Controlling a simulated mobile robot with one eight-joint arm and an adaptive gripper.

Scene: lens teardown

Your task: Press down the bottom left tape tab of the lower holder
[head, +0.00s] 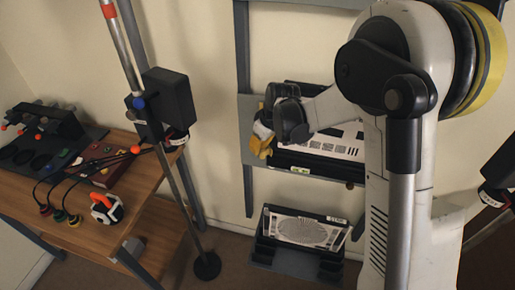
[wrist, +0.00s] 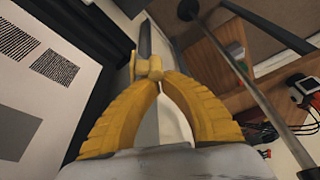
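The lower holder (head: 296,262) is a dark tray low by the wall, with a white panel (head: 305,231) with a round vent grille leaning in it. A small pale tag shows at its upper right; I cannot make out its bottom left tape tab. My gripper (head: 261,146) has yellow fingers and is beside the left end of the upper holder (head: 318,174), well above the lower one. In the wrist view my gripper (wrist: 148,68) has its fingertips together, with nothing clearly held between them.
A white panel with dark vent patches (wrist: 25,85) and its black frame fill the left of the wrist view. A pole stand (head: 183,195) and a wooden bench (head: 150,200) with cables and tools stand to the left. Floor is open between stand and lower holder.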

